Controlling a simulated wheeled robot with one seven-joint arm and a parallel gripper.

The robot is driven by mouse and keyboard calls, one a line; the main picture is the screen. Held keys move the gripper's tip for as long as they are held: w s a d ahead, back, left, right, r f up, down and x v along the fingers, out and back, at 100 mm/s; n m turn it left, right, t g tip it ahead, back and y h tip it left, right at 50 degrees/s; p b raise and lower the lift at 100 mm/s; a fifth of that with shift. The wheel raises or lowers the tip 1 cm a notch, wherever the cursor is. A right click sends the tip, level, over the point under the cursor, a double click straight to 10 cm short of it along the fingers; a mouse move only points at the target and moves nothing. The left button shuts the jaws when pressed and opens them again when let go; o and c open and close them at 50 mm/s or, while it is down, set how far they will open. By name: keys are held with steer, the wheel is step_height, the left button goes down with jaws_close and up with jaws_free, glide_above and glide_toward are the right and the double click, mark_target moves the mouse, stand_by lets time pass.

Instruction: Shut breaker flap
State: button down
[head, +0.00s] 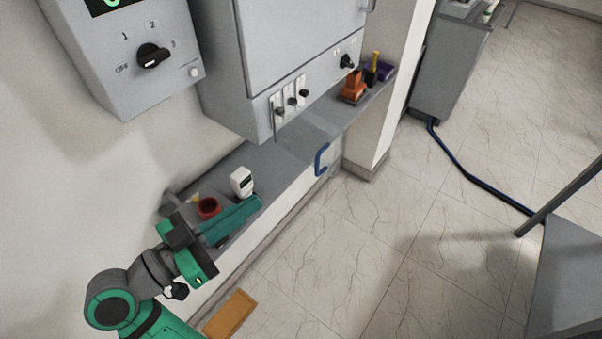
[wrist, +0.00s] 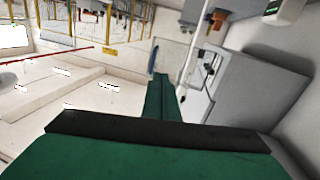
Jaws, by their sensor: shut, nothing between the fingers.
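The grey breaker cabinet (head: 258,90) hangs on the wall, with a row of small breaker switches (head: 291,97) exposed on its lower front. Below it a grey panel (head: 308,126) with a blue handle (head: 321,159) appears to be the breaker flap, hanging open; its edges blend with the shelf. A small blue shape (wrist: 152,60), likely this handle, shows in the wrist view beyond my fingers. My gripper (head: 258,203) is shut and empty, over the shelf, left of and apart from the handle. Its green fingers also show in the wrist view (wrist: 161,82).
A grey shelf (head: 270,160) runs below the cabinet, holding a white device (head: 242,181) and a red cup-like part (head: 208,207) close to my gripper. An orange tool (head: 353,87) stands at its far end. A control box (head: 130,60) hangs at left.

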steer(key=s+r+m, duration=0.1)
steer(key=g, duration=0.1)
glide_toward(316, 167)
steer(key=shift+m+h, duration=0.3)
steer(key=x, duration=0.5)
steer(key=shift+w+d+f, duration=0.2)
steer(key=shift+w+f, duration=0.1)
steer(key=shift+w+d, duration=0.25)
